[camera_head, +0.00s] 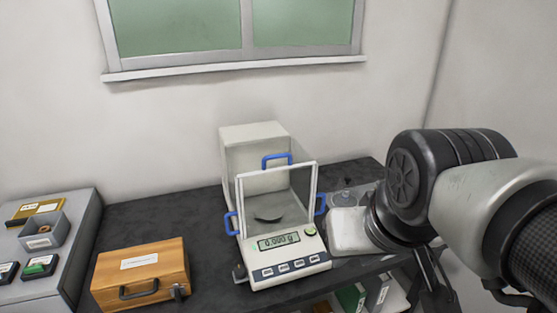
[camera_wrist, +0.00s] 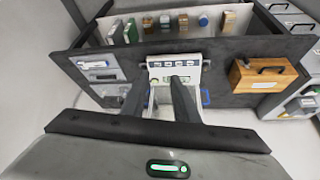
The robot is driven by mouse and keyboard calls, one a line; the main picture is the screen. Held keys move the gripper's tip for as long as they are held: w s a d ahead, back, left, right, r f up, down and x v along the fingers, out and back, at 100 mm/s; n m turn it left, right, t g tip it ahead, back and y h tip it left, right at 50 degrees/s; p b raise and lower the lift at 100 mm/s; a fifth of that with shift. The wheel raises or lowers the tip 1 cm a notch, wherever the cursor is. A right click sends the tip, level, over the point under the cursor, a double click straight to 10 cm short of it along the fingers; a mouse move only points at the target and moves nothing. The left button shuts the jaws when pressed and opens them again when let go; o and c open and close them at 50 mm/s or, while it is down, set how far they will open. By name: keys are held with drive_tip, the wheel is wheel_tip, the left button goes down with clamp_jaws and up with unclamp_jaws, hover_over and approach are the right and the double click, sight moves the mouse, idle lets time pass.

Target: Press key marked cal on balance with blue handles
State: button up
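The balance (camera_head: 308,258) is a pale unit with a glass draft shield and blue handles (camera_head: 276,160) on its top and sides. Its display (camera_head: 278,242) reads 0.000 g. A row of several dark keys (camera_head: 291,268) runs along its sloped front; their labels are too small to read. The keys also show in the wrist view (camera_wrist: 174,64), where a finger covers part of the panel behind them. My gripper (camera_wrist: 160,84) is empty with its two fingers apart. In the head view it hangs right of the balance, clear of the keys.
A wooden case (camera_head: 142,275) stands left of the balance on the dark tabletop (camera_head: 200,215). A grey cabinet (camera_head: 75,250) with trays is further left. A clear tray with a white block (camera_head: 348,232) lies right of the balance. Bottles and binders (camera_wrist: 165,22) sit on a lower shelf.

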clamp_jaws()
idle(1.5)
